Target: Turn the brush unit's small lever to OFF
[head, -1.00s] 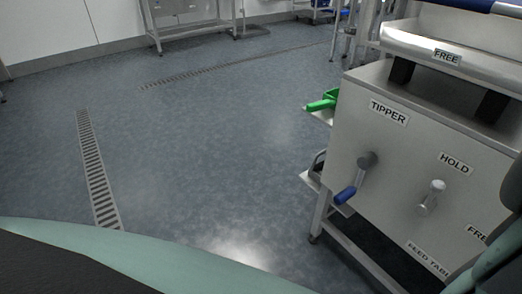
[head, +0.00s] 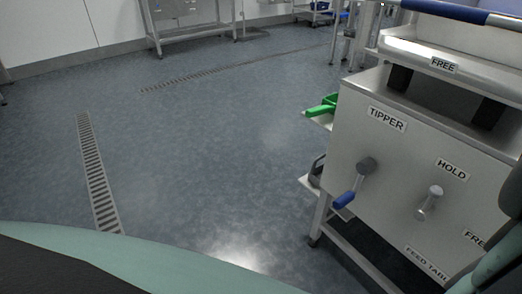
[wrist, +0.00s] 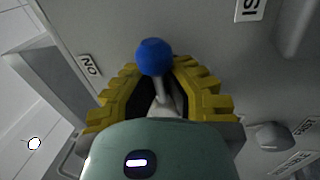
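In the wrist view, the small lever (wrist: 162,88) has a pale stem and a blue ball knob (wrist: 153,57). It stands out from a grey metal panel. My gripper (wrist: 157,73) has yellow ridged fingers, one on each side of the lever. The fingers are apart, with the stem between them and the knob at the tips. A gap shows beside the stem; contact at the knob is unclear. An ON label (wrist: 90,65), upside down here, is on the panel left of the knob. No OFF label is readable. My gripper is outside the head view.
In the head view, a steel cabinet (head: 345,130) carries TIPPER, HOLD and FEED TABLE labels. It has a blue-gripped lever (head: 355,183) and a grey-knobbed lever (head: 429,203). A green object (head: 322,106) sits beside it. The floor to the left, with drain grates (head: 97,175), is clear.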

